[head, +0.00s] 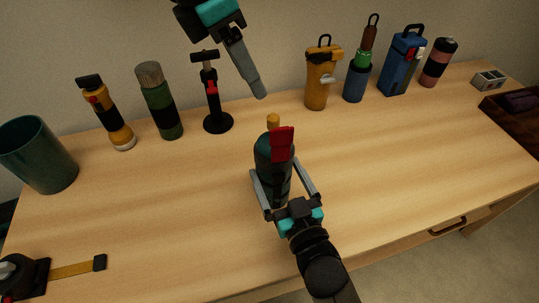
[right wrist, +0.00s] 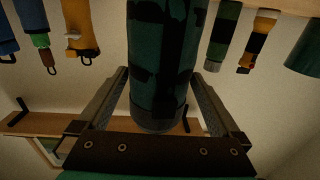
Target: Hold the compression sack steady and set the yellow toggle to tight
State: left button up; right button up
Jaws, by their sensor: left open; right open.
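The compression sack (head: 263,160) is a dark green, black-patterned cylinder standing upright on the table. A red tab (head: 282,142) and a yellow toggle (head: 273,121) show at its top. My right gripper (head: 283,180) comes from the front with its open fingers on either side of the sack. In the right wrist view, the sack (right wrist: 160,70) hangs upside down between the fingers, with gaps at both sides. My left gripper (head: 256,88) is open and empty, above and behind the sack, with its fingers overlapping in the head view. The toggle is hidden in the right wrist view.
Along the back stand a flashlight (head: 107,115), a green bottle (head: 160,105), a black stand (head: 217,122), an orange bottle (head: 318,85) and several blue or pink containers. A green cup (head: 40,155) and tape measure (head: 25,275) are at left. The table around the sack is clear.

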jog(key=x, duration=0.5)
